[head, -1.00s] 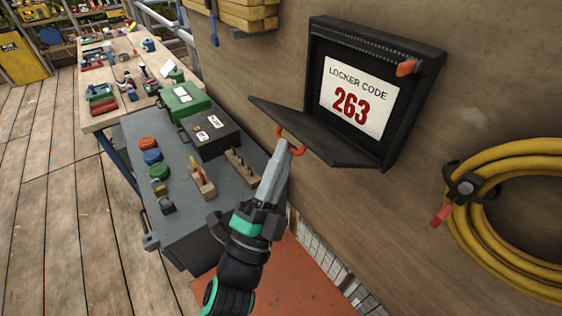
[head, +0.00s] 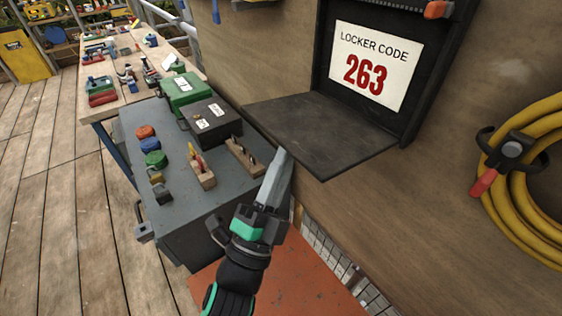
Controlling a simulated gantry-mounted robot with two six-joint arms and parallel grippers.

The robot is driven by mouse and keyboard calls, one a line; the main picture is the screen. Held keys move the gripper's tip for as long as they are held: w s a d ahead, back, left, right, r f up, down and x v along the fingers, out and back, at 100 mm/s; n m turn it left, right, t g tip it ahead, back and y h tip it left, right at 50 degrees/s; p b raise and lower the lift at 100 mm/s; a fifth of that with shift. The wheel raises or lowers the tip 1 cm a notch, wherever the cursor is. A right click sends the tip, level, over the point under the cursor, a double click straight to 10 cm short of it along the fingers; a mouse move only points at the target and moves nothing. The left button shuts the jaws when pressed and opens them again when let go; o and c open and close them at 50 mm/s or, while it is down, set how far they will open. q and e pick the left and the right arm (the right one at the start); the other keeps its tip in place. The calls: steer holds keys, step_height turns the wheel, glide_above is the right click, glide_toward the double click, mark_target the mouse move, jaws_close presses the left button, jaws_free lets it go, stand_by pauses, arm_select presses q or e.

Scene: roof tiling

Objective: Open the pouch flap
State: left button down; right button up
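The black pouch (head: 408,118) is fixed to the brown wall at the upper right. Its flap (head: 318,130) is folded down and sticks out from the pouch's lower edge, with its dark inner face showing. The pouch is open, and a white card (head: 375,66) inside reads "LOCKER CODE 263". My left gripper (head: 283,157) points up at the flap's front edge, with its tip at or just under that edge; I cannot tell if they touch. Its fingers overlap in this view, so its opening is unclear. My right gripper is not in view.
A grey bench (head: 180,217) at the left holds a black case (head: 212,125), a green case (head: 187,90) and small coloured parts. A yellow hose coil (head: 510,200) hangs at the right. An orange-red surface (head: 290,280) lies below my arm.

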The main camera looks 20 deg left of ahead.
arm_select(q)
steer(key=shift+w+f, duration=0.2)
steer(key=shift+f, duration=0.25)
steer(key=c, duration=1.2)
jaws_free()
steer(key=shift+d, duration=0.1)
steer(key=shift+c, duration=0.2)
steer(key=o, duration=0.3)
steer(key=shift+w+d+r, duration=0.1)
steer(key=shift+w+d, duration=0.1)
steer(key=shift+w, duration=0.05)
steer(key=shift+s+a+r, duration=0.1)
steer(key=b+v, duration=0.1)
steer(key=v, duration=0.6)
steer(key=shift+s+b, duration=0.3)
steer(key=shift+b, duration=0.1)
